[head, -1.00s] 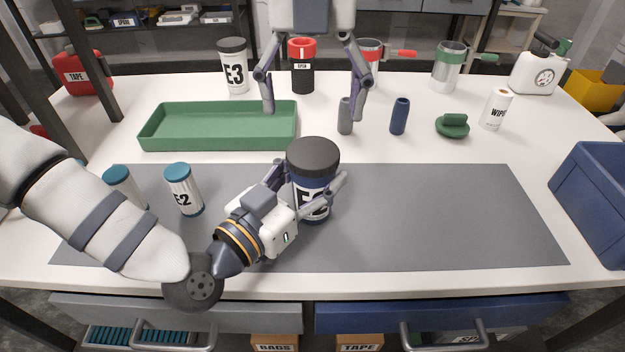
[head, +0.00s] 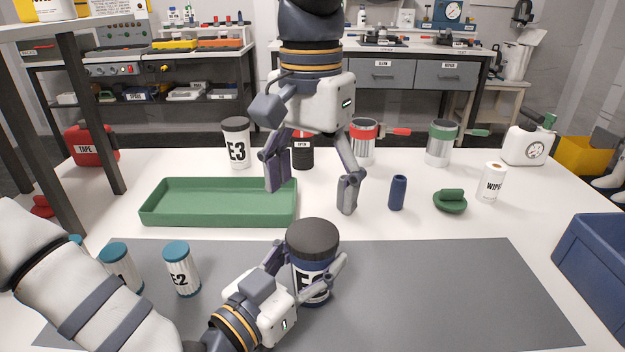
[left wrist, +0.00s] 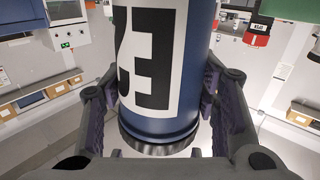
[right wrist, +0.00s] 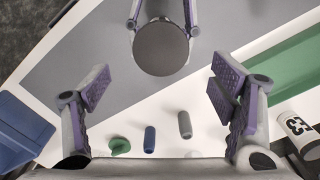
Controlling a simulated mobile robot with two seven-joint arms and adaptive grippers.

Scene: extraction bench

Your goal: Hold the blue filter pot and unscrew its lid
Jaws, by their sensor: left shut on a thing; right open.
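The blue filter pot (head: 314,287) stands upright on the grey mat with its dark ribbed lid (head: 312,238) on. My left gripper (head: 306,272) is shut around the pot's body below the lid. The left wrist view shows the pot (left wrist: 189,60) between the fingers, with its black-and-white label and the lid (left wrist: 158,144) at the bottom. My right gripper (head: 314,194) is open and empty, above and behind the pot in the head view. In the right wrist view the lid (right wrist: 161,47) lies ahead of the open right fingers (right wrist: 160,92), apart from them.
A green tray (head: 170,217) lies behind the mat (head: 440,290). A dark blue cylinder (head: 397,192) and a green lid-like piece (head: 450,202) stand behind. A blue bin (head: 595,260) is at right. The mat's right side is clear.

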